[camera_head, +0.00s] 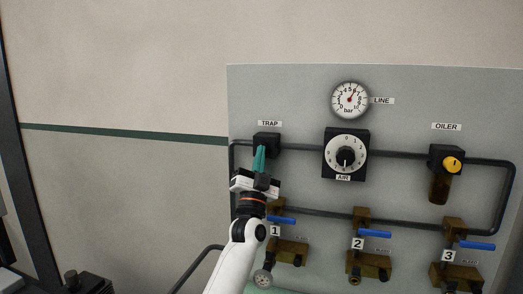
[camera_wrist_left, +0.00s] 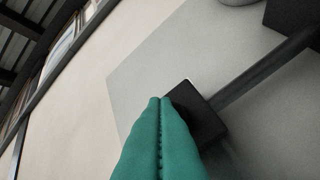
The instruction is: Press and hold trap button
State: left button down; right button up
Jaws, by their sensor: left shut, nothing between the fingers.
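The trap unit (camera_head: 267,141) is a black box on the grey panel, under a label reading TRAP. My left gripper (camera_head: 259,158) has teal fingers, shut and empty, with the tips in front of the lower part of this box. In the left wrist view the shut fingers (camera_wrist_left: 160,105) point at the black box (camera_wrist_left: 196,112), with the tips overlapping its left edge. I cannot tell whether they touch it. The button itself is not visible; the fingers or the box's angle hide it. My right gripper is not in view.
The grey panel (camera_head: 300,82) also carries a LINE gauge (camera_head: 350,99), an AIR dial (camera_head: 345,155) and an OILER with a yellow knob (camera_head: 453,164). Black pipes link them. Below are brass valves with blue levers (camera_head: 374,234), numbered 1 to 3. Bare wall (camera_head: 120,185) lies left.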

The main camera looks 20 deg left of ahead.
pick_arm(q)
jog(key=shift+s, duration=0.1)
dwell(0.7)
jog(key=shift+s+p, duration=0.7)
jog(key=shift+s, duration=0.1)
jog(key=s+p, duration=0.3)
jog(key=s, duration=0.2)
jog(key=shift+a, duration=0.1)
